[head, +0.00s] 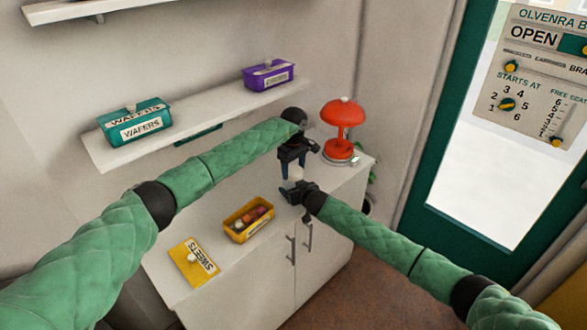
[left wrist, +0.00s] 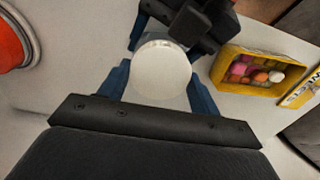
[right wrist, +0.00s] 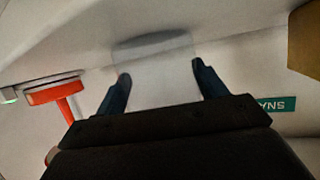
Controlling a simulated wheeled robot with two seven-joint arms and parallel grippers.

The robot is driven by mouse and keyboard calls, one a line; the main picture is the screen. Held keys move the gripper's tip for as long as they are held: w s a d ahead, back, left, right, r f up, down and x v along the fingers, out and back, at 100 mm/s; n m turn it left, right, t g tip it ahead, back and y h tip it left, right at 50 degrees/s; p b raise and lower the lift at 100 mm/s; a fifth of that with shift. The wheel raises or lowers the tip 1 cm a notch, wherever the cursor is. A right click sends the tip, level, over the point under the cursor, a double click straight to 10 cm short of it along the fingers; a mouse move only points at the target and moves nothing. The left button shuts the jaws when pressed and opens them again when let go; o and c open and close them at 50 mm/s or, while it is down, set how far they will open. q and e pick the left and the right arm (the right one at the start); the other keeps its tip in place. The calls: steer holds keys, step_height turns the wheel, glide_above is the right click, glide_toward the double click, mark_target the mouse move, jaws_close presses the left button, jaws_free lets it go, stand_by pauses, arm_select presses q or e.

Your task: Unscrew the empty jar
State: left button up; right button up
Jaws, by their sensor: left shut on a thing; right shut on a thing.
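The jar (head: 296,173) stands at the counter's far end, mostly hidden by my grippers in the head view. In the left wrist view its round pale top (left wrist: 162,70) lies between the blue fingers. In the right wrist view its clear body (right wrist: 155,75) looks see-through, with no contents visible. My left gripper (head: 292,168) comes from above and is shut on the jar's top. My right gripper (head: 291,192) comes from the side and is shut on the jar's body. Whether the top and body are apart cannot be told.
A red lamp (head: 343,114) stands close behind the grippers. A yellow open box (head: 233,228) with coloured sweets and a yellow SWEETS lid (head: 183,252) lie nearer on the counter (head: 186,288). A wall shelf (head: 205,109) above holds a teal WAFERS box (head: 112,138) and a purple box (head: 253,83).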

arm_select(q)
steer(key=n, duration=0.6)
steer(key=shift+n, duration=0.4)
steer(key=o, duration=1.1)
steer(key=shift+r, duration=2.25)
steer(key=shift+c, duration=0.5)
steer(key=shift+r+m, duration=1.1)
steer(key=shift+r, duration=0.55)
steer(key=shift+f, duration=3.9)
